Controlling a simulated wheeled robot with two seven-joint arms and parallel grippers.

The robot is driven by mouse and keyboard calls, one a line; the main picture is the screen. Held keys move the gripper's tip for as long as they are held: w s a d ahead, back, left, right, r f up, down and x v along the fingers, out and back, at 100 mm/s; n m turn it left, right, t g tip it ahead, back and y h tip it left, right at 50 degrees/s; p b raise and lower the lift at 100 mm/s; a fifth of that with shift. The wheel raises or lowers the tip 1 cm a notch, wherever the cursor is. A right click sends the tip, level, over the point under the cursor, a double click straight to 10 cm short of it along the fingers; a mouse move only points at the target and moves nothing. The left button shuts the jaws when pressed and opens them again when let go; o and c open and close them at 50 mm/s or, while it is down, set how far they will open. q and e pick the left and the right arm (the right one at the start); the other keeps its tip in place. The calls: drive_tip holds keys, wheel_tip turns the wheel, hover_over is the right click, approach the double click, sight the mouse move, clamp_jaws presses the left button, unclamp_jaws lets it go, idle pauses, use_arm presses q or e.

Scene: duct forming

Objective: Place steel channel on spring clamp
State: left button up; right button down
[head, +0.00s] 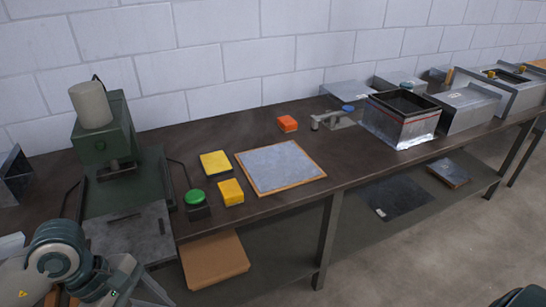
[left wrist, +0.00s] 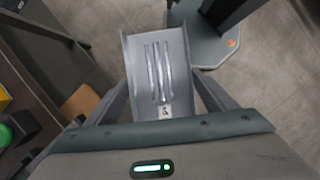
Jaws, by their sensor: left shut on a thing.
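A grey steel channel (left wrist: 160,75) with a flat floor, raised side walls and several long ribs fills the middle of the left wrist view. My left gripper (left wrist: 163,98) is shut on it, with a finger along each side wall. The channel hangs over the floor there. In the head view my left gripper (head: 143,292) is at the bottom left, in front of the bench and cut by the frame edge; the channel cannot be made out there. A small grey clamp-like thing (head: 334,119) stands on the bench left of the open metal box; I cannot tell if it is the spring clamp. My right gripper is not in view.
A green press (head: 105,140) stands at the bench's left. Yellow blocks (head: 215,163), a green button (head: 195,197), a sheet on a board (head: 280,167) and an orange block (head: 287,123) lie mid-bench. An open metal box (head: 400,120) and ducts (head: 465,107) fill the right.

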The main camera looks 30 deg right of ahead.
use_arm(q)
drive_tip(key=a+f+m+g+y, duration=0.2)
drive_tip(key=a+f+m+y, duration=0.1)
drive_tip(key=a+f+m, duration=0.7)
drive_tip(key=a+m, duration=0.1)
drive_tip(key=a, duration=0.2)
drive_tip(key=shift+w+f, duration=0.15)
drive_tip(key=shift+w, duration=0.05)
